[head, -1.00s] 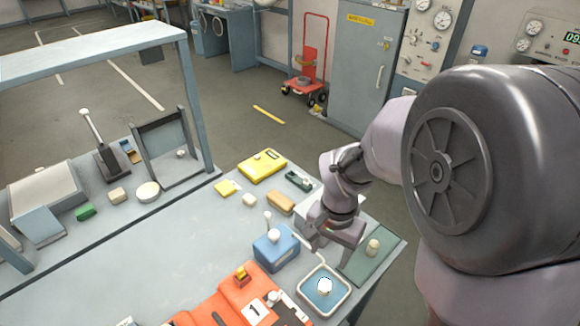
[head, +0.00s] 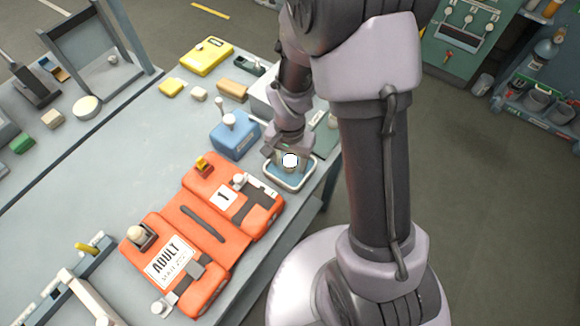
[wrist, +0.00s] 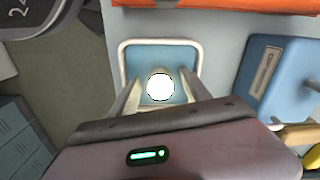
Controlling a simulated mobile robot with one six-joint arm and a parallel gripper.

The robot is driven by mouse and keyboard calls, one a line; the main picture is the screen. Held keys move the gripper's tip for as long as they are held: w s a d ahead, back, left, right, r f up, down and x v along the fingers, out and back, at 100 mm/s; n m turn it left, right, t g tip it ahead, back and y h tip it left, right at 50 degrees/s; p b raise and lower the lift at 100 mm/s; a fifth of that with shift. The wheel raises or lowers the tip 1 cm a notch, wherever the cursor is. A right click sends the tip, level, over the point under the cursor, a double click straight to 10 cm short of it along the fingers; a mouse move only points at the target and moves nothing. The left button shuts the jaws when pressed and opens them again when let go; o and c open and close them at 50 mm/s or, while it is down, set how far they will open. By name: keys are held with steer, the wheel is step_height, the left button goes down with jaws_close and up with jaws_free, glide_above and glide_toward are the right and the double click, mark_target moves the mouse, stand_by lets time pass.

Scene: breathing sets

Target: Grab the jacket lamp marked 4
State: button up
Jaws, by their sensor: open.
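A round, bright white lamp (head: 290,160) stands in a small blue tray with a pale rim (head: 279,184) near the bench edge. The wrist view shows the lamp (wrist: 160,87) over the blue tray floor (wrist: 140,58), its face glaring white. I cannot read a 4 on it. My gripper (wrist: 159,82) is open, with one finger on each side of the lamp. Whether the fingers touch it, I cannot tell. In the head view my gripper (head: 289,152) is at the tray, partly hidden by the lamp and my wrist.
A blue box (head: 234,135) stands left of the tray. An orange jacket (head: 205,235) marked ADULT and 1 lies in front. A yellow case (head: 206,57) and small blocks lie farther back. The bench's right edge is close to the tray.

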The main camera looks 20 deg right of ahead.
steer(key=shift+f, duration=0.55)
steer(key=shift+r, duration=0.15)
steer(key=shift+c, duration=0.7)
jaws_close()
steer(key=shift+r, duration=0.15)
